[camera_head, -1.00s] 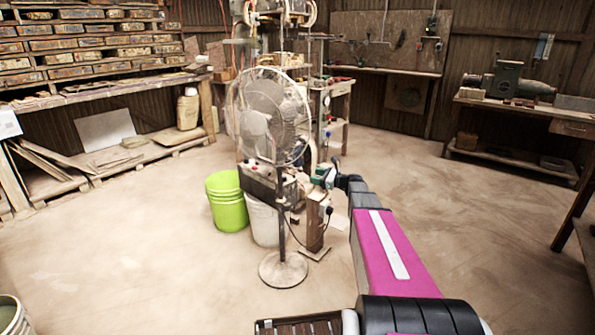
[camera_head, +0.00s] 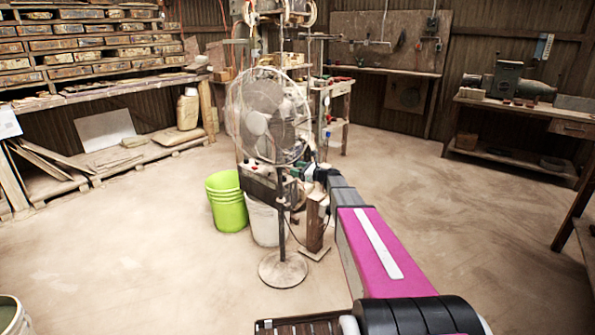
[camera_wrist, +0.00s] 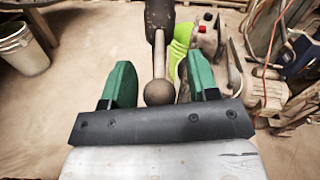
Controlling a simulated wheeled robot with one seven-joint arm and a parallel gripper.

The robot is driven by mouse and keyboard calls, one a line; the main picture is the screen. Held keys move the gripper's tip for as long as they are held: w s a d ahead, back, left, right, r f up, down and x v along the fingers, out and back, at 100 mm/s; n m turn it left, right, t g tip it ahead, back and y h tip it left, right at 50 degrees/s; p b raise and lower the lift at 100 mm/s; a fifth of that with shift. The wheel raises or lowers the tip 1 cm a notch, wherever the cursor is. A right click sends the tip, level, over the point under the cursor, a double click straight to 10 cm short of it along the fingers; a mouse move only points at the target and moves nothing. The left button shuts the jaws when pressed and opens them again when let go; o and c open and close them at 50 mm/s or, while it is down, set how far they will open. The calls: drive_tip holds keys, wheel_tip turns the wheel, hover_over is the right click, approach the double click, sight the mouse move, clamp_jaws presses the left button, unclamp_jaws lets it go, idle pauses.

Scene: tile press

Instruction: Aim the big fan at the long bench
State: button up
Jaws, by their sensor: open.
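The big fan (camera_head: 268,115) stands on a pole with a round base (camera_head: 283,269). Its cage faces toward the camera and somewhat left. In the wrist view, a dark housing (camera_wrist: 160,12) carries a rod with a ball end (camera_wrist: 158,92), which looks like the fan's rear handle. My gripper (camera_head: 309,172) is just right of and below the cage. In the wrist view, its green fingers (camera_wrist: 158,80) are open, one on each side of the ball, with gaps showing. A long bench (camera_head: 110,98) runs along the left wall under racks of tiles.
A lime bucket (camera_head: 227,205) and a white bucket (camera_head: 262,222) stand beside the fan pole. A box with a red button (camera_head: 262,176) and a wooden post (camera_head: 316,222) are close behind it. Another bench (camera_head: 520,108) stands at the right.

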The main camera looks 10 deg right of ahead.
clamp_jaws()
drive_tip(key=shift+a, duration=0.1)
